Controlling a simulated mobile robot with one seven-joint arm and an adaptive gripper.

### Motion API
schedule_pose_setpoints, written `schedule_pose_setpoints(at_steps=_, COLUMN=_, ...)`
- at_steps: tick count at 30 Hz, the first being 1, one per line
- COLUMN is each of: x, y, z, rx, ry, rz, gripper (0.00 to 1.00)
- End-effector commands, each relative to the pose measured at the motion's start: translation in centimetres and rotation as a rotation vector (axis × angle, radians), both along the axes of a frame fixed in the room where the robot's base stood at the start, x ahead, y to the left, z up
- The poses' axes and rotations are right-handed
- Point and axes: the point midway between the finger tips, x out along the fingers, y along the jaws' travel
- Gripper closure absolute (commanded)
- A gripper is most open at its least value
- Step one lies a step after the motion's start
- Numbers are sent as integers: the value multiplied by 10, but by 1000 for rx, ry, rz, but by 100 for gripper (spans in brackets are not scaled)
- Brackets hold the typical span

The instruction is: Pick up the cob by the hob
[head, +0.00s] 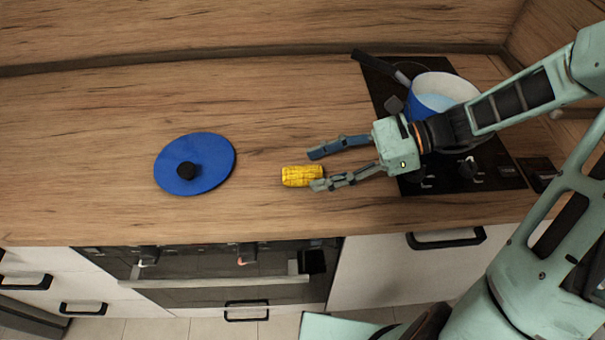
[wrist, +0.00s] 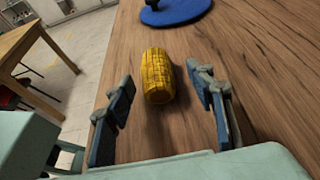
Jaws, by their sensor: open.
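The yellow corn cob (head: 301,176) lies on the wooden worktop, left of the black hob (head: 445,180) in the head view. My gripper (head: 314,170) is open and empty, its fingers pointing left toward the cob. In the head view one finger ends close to the cob's right end; I cannot tell whether they touch. In the wrist view the cob (wrist: 157,76) lies ahead, between the lines of the two spread fingers (wrist: 162,95). The cob is clear to see in both views.
A blue lid (head: 210,163) with a black knob lies left of the cob. A blue pot (head: 432,104) and a dark-handled pan (head: 384,68) are on the hob, partly behind my arm. The worktop's front edge (head: 200,243) is near. A wooden table (wrist: 20,42) shows beyond in the wrist view.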

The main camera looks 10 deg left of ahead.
Motion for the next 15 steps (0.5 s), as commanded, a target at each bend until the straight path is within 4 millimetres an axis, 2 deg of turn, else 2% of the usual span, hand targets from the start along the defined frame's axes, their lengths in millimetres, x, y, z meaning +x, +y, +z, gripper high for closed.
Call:
schedule_pose_setpoints(at_steps=3, x=-10, y=17, z=-6, rx=0, ry=2, rz=2, gripper=50)
schedule_pose_setpoints(at_steps=7, x=-14, y=32, z=-12, rx=0, ry=2, rz=2, gripper=50)
schedule_pose_setpoints(at_steps=15, x=-15, y=38, z=-14, rx=-1, ry=1, rz=0, gripper=50)
